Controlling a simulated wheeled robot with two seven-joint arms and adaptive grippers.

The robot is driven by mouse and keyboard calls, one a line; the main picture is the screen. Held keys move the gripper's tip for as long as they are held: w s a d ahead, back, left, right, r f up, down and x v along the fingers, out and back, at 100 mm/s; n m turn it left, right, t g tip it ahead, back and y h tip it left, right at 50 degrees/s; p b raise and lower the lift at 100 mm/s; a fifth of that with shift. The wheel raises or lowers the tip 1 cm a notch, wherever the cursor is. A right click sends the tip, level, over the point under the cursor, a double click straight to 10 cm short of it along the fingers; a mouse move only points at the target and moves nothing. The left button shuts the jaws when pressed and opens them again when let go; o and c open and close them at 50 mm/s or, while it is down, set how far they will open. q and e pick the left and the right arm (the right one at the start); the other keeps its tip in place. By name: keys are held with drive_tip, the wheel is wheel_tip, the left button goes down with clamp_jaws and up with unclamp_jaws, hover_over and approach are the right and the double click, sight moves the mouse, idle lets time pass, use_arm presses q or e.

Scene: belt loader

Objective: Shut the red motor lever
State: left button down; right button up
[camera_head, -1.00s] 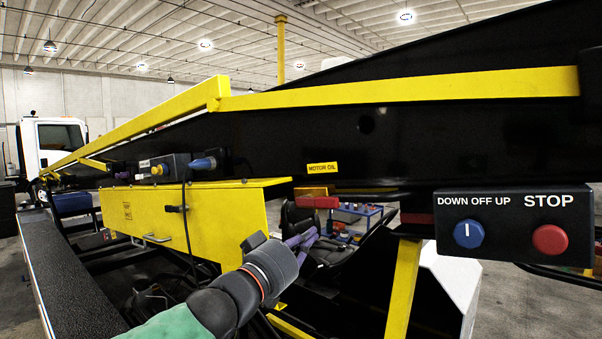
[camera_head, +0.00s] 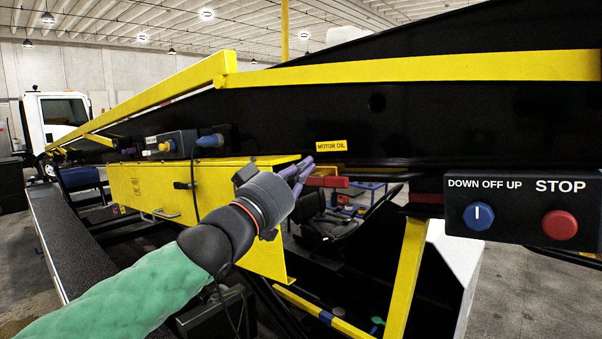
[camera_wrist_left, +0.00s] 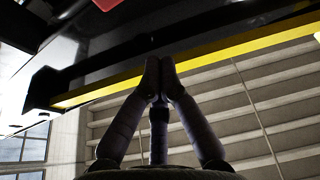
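The red motor lever (camera_head: 328,182) is a short red bar sticking out under the yellow MOTOR OIL label (camera_head: 331,146) in the head view. My left gripper (camera_head: 304,170) is just at the left end of the lever, its purple fingers pointing towards it. Whether they touch the lever cannot be told. In the left wrist view the fingertips (camera_wrist_left: 159,66) are pressed together with nothing seen between them. A red patch (camera_wrist_left: 107,3) shows at the top edge there, cut off. My right gripper is not in view.
A yellow box (camera_head: 160,188) lies left of and behind my arm. A black control panel (camera_head: 520,208) with a blue knob (camera_head: 477,216) and red STOP button (camera_head: 559,225) hangs at the right. A yellow post (camera_head: 405,280) stands below right of the lever.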

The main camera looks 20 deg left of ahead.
use_arm(q)
wheel_tip(320, 180, up, 2)
drive_tip(key=p, duration=0.2)
hover_over(333, 180)
drive_tip(key=s+a, duration=0.1)
drive_tip(key=a, duration=0.1)
drive_tip(key=shift+d+f+b, duration=0.15)
drive_tip(key=shift+f+b, duration=0.25)
drive_tip(key=shift+f, duration=0.55)
drive_tip(key=shift+d+f+b, duration=0.15)
drive_tip(key=shift+f+b, duration=0.2)
drive_tip(key=shift+f, duration=0.6)
drive_tip(key=shift+s+d+f+m+h, duration=0.15)
drive_tip(key=shift+f+m+h, duration=0.35)
drive_tip(key=shift+m, duration=0.7)
drive_tip(key=m, duration=0.1)
drive_tip(key=f+m+h, duration=0.1)
drive_tip(key=m+g, duration=0.1)
drive_tip(key=shift+d+f+m+h, duration=0.25)
drive_tip(key=shift+m+h, duration=0.05)
drive_tip(key=shift+h, duration=0.1)
drive_tip(key=a+f+m+g+h+p, duration=0.2)
drive_tip(key=f+m, duration=0.5)
drive_tip(key=m, duration=0.5)
drive_tip(key=shift+w+a+g+h, duration=0.4)
drive_tip(key=shift+w+a+g, duration=0.1)
drive_tip(key=shift+g, duration=0.5)
